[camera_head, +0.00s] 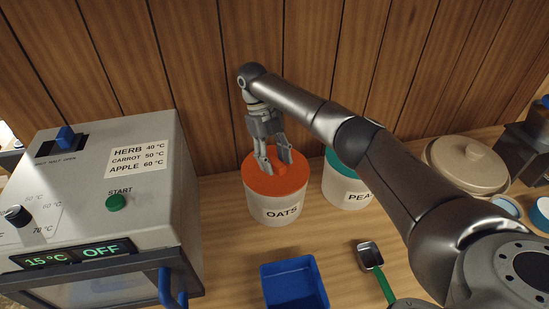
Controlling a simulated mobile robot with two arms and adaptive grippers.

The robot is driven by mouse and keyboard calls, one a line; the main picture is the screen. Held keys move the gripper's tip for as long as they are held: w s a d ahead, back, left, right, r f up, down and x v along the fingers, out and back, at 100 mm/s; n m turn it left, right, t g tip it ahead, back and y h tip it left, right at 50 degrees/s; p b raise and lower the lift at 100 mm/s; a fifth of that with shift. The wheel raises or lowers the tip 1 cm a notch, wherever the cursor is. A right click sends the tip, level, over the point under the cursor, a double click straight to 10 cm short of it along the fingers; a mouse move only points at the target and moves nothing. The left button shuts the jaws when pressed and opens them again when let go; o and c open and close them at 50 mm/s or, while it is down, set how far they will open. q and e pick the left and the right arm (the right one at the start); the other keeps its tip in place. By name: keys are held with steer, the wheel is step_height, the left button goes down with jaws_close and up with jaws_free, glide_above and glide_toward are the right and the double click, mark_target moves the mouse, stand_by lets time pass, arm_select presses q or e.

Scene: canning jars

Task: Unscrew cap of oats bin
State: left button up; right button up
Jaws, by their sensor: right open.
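The oats bin (263,208) is a white tub labelled OATS, standing upright on the wooden counter near the back wall. Its orange cap (258,183) sits on top, with a raised orange grip in the middle. My right gripper (274,165) points down over the cap, its two fingers open on either side of the raised grip. I cannot tell whether the fingers touch it. My left gripper is not in view.
A grey machine (80,190) with a START button stands at left. A second bin (342,188) with a teal lid is right of the oats bin, partly behind my right arm. A blue tray (294,286) and a green-handled scoop (370,256) lie in front. A beige lidded pot (467,163) stands at right.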

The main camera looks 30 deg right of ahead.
mark_target(275, 160)
steer(key=shift+r, duration=0.1)
step_height(275, 160, up, 10)
stand_by(0.6)
